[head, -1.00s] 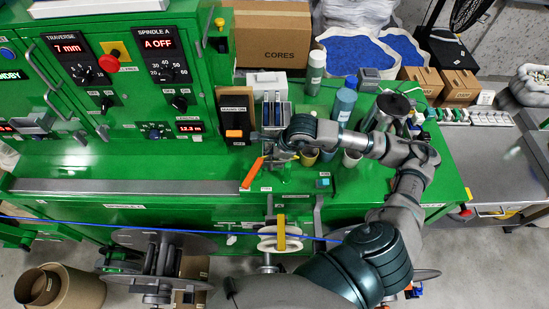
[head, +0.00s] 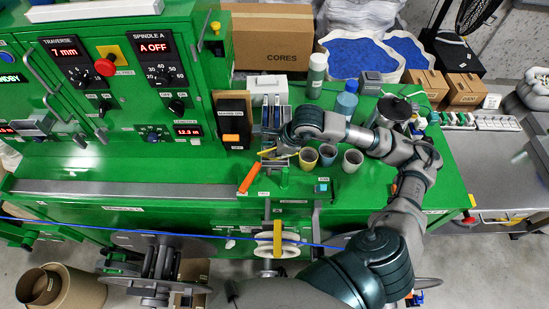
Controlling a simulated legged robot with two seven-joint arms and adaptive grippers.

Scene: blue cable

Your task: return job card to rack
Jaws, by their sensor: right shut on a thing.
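My right arm reaches from the lower right across the green bench. Its gripper (head: 271,151) is at the front of a small upright rack (head: 276,116) with blue and grey dividers, beside the black box on the machine. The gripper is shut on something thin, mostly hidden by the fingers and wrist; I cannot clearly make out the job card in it. I cannot tell whether the held thing touches the rack. My left gripper is out of view.
An orange-handled tool (head: 250,176) lies just in front of the gripper. Yellow (head: 308,157), blue-grey (head: 328,153) and white cups (head: 352,160) stand under my forearm. Bottles (head: 346,102) stand behind it. A blue cable (head: 180,230) runs across the front.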

